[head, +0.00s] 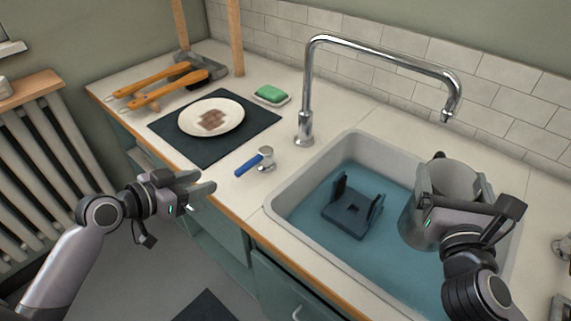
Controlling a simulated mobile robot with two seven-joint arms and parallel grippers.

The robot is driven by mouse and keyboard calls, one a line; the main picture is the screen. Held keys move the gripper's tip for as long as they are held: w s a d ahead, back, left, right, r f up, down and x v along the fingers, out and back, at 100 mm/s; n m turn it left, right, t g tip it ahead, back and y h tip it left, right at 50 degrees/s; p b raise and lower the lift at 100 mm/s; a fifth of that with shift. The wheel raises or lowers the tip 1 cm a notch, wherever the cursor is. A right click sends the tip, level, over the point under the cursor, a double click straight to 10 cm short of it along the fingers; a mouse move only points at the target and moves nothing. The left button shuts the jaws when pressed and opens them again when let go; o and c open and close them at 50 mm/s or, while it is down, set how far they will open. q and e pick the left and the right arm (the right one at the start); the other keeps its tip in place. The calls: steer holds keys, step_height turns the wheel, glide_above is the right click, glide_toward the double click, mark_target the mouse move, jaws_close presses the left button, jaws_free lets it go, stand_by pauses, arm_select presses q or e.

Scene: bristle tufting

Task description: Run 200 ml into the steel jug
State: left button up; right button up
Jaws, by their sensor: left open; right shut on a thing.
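The steel jug (413,224) is a grey metal cylinder, held roughly upright over the right part of the sink. My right gripper (452,195) is shut on the jug and hides part of its side. The chrome tap (309,92) arches over the sink, and its spout end (449,112) appears above the jug's mouth in the picture. No water stream shows from the spout. A tap lever with a blue handle (249,166) stands on the counter left of the sink. My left gripper (205,182) is open and empty, near the counter's front edge, left of the lever.
The sink (283,203) has a blue, water-like floor with a dark holder (350,211) in it. A plate with brown pieces (190,122) lies on a dark mat (208,157). A green sponge (271,94) and orange-handled tools (160,76) are further back.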

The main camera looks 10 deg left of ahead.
mark_target(244, 166)
arm_select(q)
steer(key=x, duration=1.2)
steer(key=shift+r, duration=0.35)
jaws_close()
